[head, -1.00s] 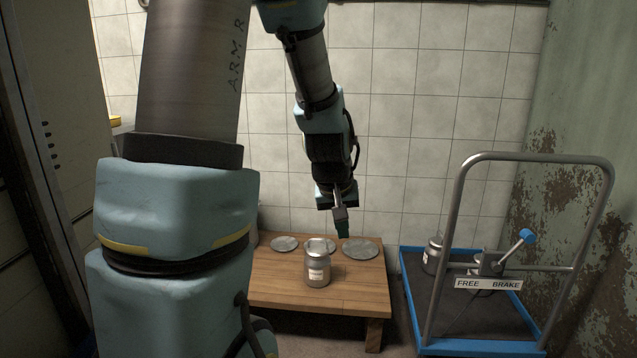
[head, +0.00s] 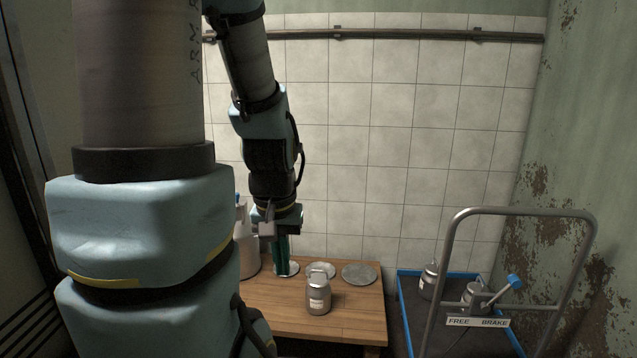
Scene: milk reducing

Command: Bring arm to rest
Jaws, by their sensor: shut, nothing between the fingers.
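My gripper (head: 282,262) hangs from my arm over the back left part of the wooden table (head: 350,320). Its green fingers point down and are shut with nothing between them. They overlap the left metal disc (head: 292,270) in the picture; I cannot tell whether they touch it. A metal milk can (head: 318,295) with a white label stands upright on the table, to the right of and in front of my gripper, apart from it.
Two more discs, a middle one (head: 321,268) and a right one (head: 359,273), lie on the table. A large pale container (head: 246,250) stands behind my arm at left. A blue-edged cart (head: 403,312) with a tall handle (head: 590,235) holds two cans at right. A pipe (head: 400,34) runs along the wall.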

